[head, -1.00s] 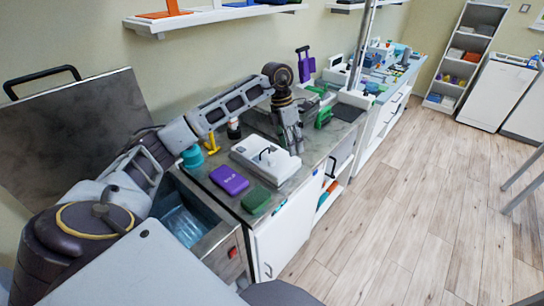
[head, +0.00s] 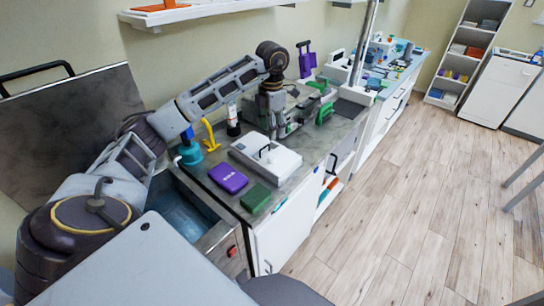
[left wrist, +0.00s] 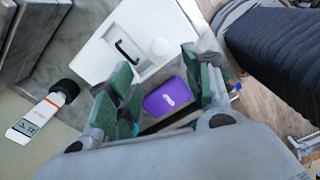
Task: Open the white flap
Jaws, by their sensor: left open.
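My left gripper (head: 281,132) points down just behind the flap in the head view, apart from the handle. My right gripper is out of view.
A purple box (head: 228,178) and a green block (head: 256,197) lie in front of the flap. An open drawer (head: 214,236) juts out below the worktop's left end.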

